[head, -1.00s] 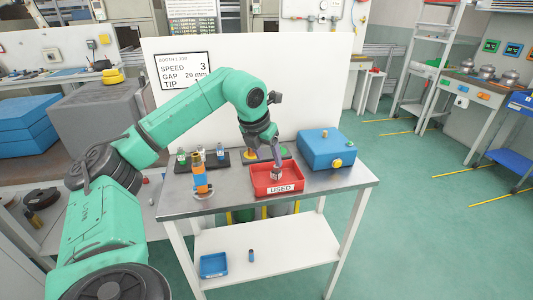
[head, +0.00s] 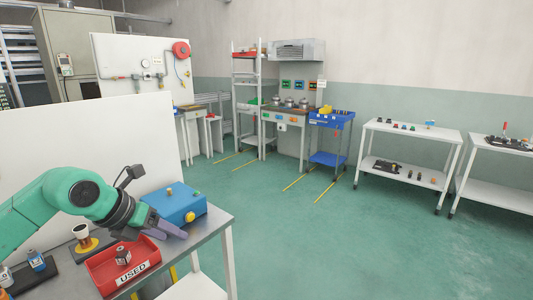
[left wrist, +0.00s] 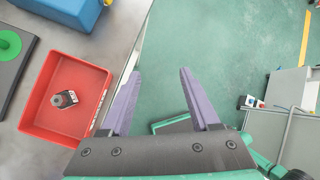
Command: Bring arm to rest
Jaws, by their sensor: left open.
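My left arm comes in from the left in the head view. Its gripper (head: 165,222) is above the table's right part, beside the red tray. In the left wrist view the two purple fingers (left wrist: 160,95) are spread with nothing between them, over the table edge and the green floor. The right gripper does not show.
The red tray labelled USED (head: 150,268) holds a small dark-and-metal part (head: 122,256); the part also shows in the left wrist view (left wrist: 64,99). A blue box (head: 172,203) stands behind the gripper. A white panel (head: 90,135) rises behind the table. Green floor (head: 310,240) is open to the right.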

